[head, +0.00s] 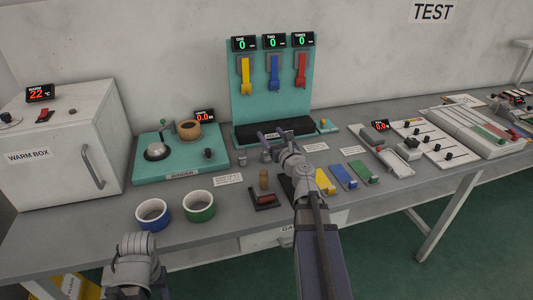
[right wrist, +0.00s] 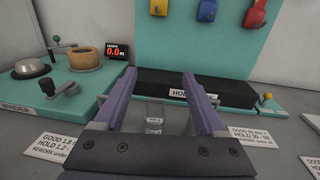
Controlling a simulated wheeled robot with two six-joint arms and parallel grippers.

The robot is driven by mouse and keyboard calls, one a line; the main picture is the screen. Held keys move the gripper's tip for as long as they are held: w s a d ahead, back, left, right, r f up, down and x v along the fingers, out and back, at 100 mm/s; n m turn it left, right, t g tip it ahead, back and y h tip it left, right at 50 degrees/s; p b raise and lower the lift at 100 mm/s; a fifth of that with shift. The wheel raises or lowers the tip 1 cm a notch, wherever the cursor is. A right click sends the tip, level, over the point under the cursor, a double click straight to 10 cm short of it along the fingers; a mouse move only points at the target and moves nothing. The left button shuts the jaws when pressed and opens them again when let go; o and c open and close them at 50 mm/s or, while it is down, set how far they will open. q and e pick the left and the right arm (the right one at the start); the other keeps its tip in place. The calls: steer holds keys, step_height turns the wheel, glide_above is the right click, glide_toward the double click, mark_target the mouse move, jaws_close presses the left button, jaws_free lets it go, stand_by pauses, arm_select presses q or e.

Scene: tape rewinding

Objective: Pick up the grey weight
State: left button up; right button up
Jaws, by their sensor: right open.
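A small grey weight with a pale label (right wrist: 155,112) stands on the bench in the right wrist view, between my two purple fingers and in front of the black block. My right gripper (head: 272,137) is open in the head view, over the bench before the teal board. It also shows open in the right wrist view (right wrist: 201,82), with a finger on each side of the weight and gaps between. In the head view the gripper partly hides this spot. My left gripper is out of view.
The teal winder (head: 165,175) is to the left, and the black block (head: 290,128) lies behind the gripper. A label card (head: 228,179) lies left of the gripper.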

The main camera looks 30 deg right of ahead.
step_height(320, 180, down, 8)
steer(key=b, duration=0.8)
steer(key=shift+f, duration=0.2)
steer(key=shift+w+r, duration=0.2)
steer(key=shift+w, duration=0.2)
steer(key=shift+w+d, duration=0.15)
steer(key=shift+w, duration=0.95)
steer(key=shift+w+d, duration=0.2)
steer(key=shift+w, duration=0.95)
steer(key=shift+w+d, duration=0.15)
steer(key=shift+w, duration=0.95)
steer(key=shift+s, duration=0.1)
steer(key=shift+c, duration=0.4)
jaws_close()
